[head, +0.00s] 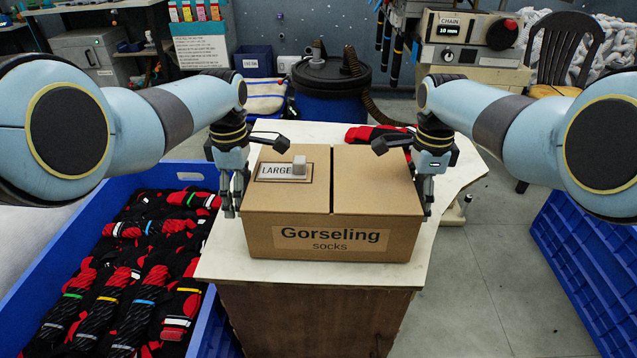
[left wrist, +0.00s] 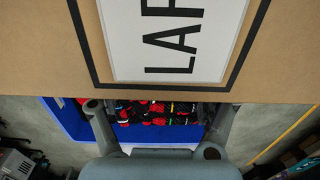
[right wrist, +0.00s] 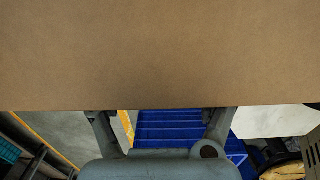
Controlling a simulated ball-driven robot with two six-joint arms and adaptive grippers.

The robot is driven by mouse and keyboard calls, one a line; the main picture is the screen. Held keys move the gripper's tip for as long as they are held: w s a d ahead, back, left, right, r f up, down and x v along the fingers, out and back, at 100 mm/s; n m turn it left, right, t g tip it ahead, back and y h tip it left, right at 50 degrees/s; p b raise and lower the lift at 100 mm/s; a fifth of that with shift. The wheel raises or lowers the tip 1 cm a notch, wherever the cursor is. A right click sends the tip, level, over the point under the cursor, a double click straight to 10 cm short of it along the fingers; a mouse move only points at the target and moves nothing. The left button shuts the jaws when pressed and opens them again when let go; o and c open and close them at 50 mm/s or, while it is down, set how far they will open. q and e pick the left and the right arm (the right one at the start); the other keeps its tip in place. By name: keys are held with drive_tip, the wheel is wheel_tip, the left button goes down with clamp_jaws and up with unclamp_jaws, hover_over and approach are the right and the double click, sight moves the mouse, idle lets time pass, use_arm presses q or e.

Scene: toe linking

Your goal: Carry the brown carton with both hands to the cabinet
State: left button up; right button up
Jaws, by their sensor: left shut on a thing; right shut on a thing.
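The brown carton (head: 370,205) reads "Gorseling socks" on its front and has a "LARGE" label on top. It is upright, over or on the white-topped cabinet (head: 222,262); I cannot tell whether its base touches the top. A small pale block (head: 299,166) is on the carton's lid by the label. My left gripper (head: 232,205) is shut on the carton's left side, and my right gripper (head: 427,198) is shut on its right side. The carton (left wrist: 45,45) fills the upper left wrist view and the upper right wrist view (right wrist: 160,55), hiding the fingertips there.
A blue crate (head: 85,205) full of black and red socks stands at the left. Another blue crate (head: 590,260) stands at the right. Red and black socks (head: 368,133) lie behind the carton. A blue barrel (head: 330,92) stands further back. Grey floor is clear at the right.

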use_arm(q)
drive_tip(key=o, duration=1.7)
drive_tip(key=shift+f, duration=0.1)
use_arm(e)
drive_tip(key=o, duration=1.7)
drive_tip(key=shift+f, duration=0.1)
use_arm(q)
wheel_tip(320, 180, up, 12)
drive_tip(key=shift+f, duration=0.1)
use_arm(e)
wheel_tip(320, 180, up, 12)
drive_tip(key=shift+f, duration=0.1)
use_arm(q)
drive_tip(key=shift+w, duration=0.1)
use_arm(e)
drive_tip(key=shift+w, duration=0.1)
use_arm(q)
wheel_tip(320, 180, up, 7)
drive_tip(key=p, duration=0.7)
drive_tip(key=shift+p, duration=0.35)
use_arm(e)
wheel_tip(320, 180, up, 10)
drive_tip(key=shift+w+f, duration=0.15)
drive_tip(key=shift+f, duration=0.05)
